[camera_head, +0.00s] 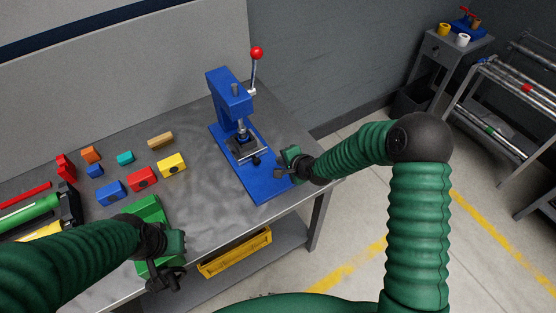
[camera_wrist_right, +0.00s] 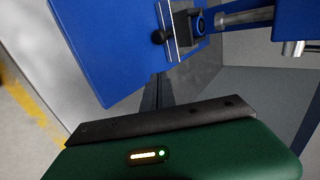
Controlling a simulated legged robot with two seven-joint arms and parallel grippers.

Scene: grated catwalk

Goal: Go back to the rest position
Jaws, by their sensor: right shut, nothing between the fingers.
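My right gripper (camera_head: 281,173) is shut and empty beside the right edge of the blue press base (camera_head: 268,185). In the right wrist view its dark mount and green housing fill the bottom, with the thin dark fingers (camera_wrist_right: 157,92) in front of the blue press (camera_wrist_right: 110,40). My left gripper (camera_head: 166,284) hangs at the front edge of the table, in front of a green block or tray (camera_head: 148,209). The left arm partly covers that green thing. Whether the left fingers are open or shut is not clear.
The press has a red-knobbed lever (camera_head: 257,54). Several coloured blocks, such as a yellow one (camera_head: 171,165), lie on the grey table (camera_head: 205,205). A yellow bin (camera_head: 235,252) sits on the shelf below. A cart (camera_head: 440,50) and rack stand at the right; the floor between is clear.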

